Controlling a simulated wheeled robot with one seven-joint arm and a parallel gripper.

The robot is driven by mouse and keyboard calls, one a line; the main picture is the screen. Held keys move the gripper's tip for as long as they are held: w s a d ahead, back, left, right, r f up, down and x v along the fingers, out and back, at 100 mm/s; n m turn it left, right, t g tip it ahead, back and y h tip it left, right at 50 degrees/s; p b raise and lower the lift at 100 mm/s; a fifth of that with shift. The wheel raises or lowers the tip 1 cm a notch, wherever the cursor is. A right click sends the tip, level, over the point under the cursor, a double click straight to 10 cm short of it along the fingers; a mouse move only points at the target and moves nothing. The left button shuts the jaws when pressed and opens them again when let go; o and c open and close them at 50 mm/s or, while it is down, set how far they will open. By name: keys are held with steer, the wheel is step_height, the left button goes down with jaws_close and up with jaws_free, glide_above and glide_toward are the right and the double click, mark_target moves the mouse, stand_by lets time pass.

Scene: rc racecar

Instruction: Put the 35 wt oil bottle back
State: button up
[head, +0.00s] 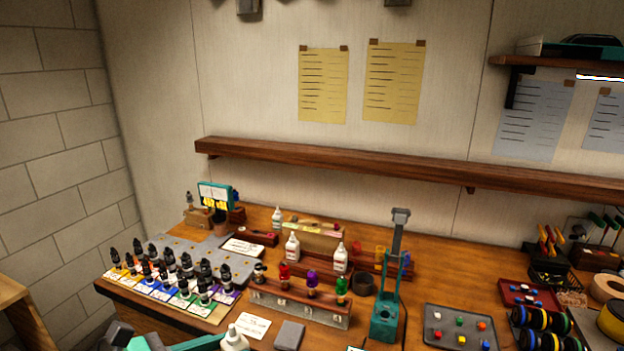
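A white dropper-type bottle (235,339) shows at the bottom edge, its lower part cut off. It looks larger than the other white bottles, so it is nearer to me. A teal part of my arm (196,344) reaches its left side. My fingertips are not clearly shown, so I cannot see whether they grip it. Similar white bottles stand on the bench: one at the back (277,217), one left of centre (292,248) and one right of it (340,259). The latter two are by a dark red wooden rack (316,267), with a gap between them. No label is readable.
A teal stand (385,318) rises at right, beside a dark tray (459,328). A shelf (380,163) crosses the wall.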

steer(key=w+d+f+n+t+y, duration=0.1)
steer(key=d+f+n+y, duration=0.2)
steer(key=f, duration=1.4)
steer(key=w+d+f+n+t+y, duration=0.1)
steer(key=d+f+n+y, duration=0.2)
steer(key=d+f, duration=0.4)
steer(key=w+d+f+n+t+y, duration=0.1)
steer(key=d+f, duration=0.4)
steer(key=f, duration=2.1)
steer(key=shift+f+n+t+y, duration=0.35)
steer(key=shift+n+y, duration=0.55)
steer(key=shift+y, duration=0.3)
